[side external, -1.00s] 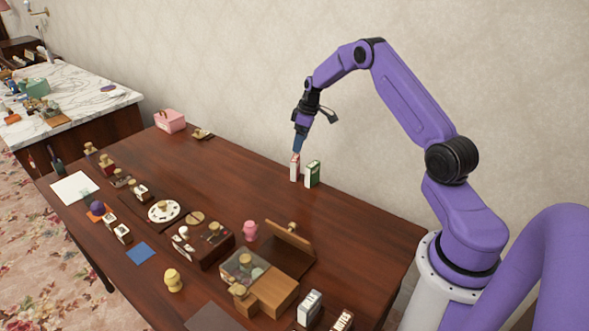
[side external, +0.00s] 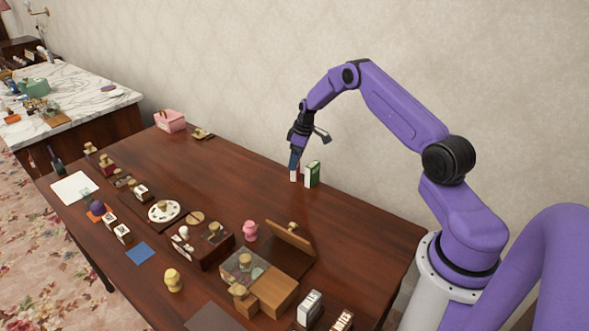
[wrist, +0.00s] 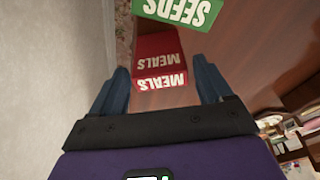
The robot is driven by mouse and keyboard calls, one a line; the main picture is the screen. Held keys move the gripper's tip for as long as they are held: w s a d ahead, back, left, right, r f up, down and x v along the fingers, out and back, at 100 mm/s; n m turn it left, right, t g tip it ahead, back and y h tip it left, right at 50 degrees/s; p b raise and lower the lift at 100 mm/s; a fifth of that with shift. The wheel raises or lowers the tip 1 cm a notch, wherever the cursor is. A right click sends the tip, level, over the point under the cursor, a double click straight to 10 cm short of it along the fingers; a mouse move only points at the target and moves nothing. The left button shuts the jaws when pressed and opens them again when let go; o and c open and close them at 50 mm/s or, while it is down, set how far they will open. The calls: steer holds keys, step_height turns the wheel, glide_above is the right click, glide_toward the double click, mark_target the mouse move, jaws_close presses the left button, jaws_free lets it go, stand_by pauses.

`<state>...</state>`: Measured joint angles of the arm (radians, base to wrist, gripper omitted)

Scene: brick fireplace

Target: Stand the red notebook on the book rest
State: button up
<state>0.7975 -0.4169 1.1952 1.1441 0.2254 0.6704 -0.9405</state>
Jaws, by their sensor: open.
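The red notebook (wrist: 160,52), lettered MEALS, stands upright on the table near the wall. In the side view its white lower part (side external: 294,175) shows below my fingers, which hide its top. My gripper (side external: 295,162) points down over it. In the wrist view my open gripper (wrist: 160,72) has one blue finger on each side of the notebook, with gaps between. What looks like the book rest, a tilted wooden panel (side external: 290,238) on a dark base, stands near the table's right front, and nothing is seen leaning on it.
A green SEEDS book (side external: 313,174) stands close to the right of the notebook. The wall is just behind. A wooden box (side external: 272,290), a pink figure (side external: 250,231) and several stamps crowd the front. The table's back middle (side external: 235,165) is clear.

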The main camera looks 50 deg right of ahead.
steer(key=c, duration=0.7)
steer(key=shift+r, duration=0.15)
steer(key=shift+r, duration=3.4)
steer(key=s+a+r+n+y, duration=0.1)
steer(key=s+a+r+n, duration=0.15)
steer(key=a, duration=0.75)
steer(key=s+a+r+n, duration=0.15)
steer(key=a+n, duration=0.25)
steer(key=a, duration=0.5)
steer(key=s+a+r+n+g, duration=0.2)
steer(key=s+a+n, duration=0.5)
steer(key=s+a, duration=0.8)
steer(key=shift+s+r+y, duration=0.2)
steer(key=shift+s+y, duration=0.1)
steer(key=shift+s, duration=0.15)
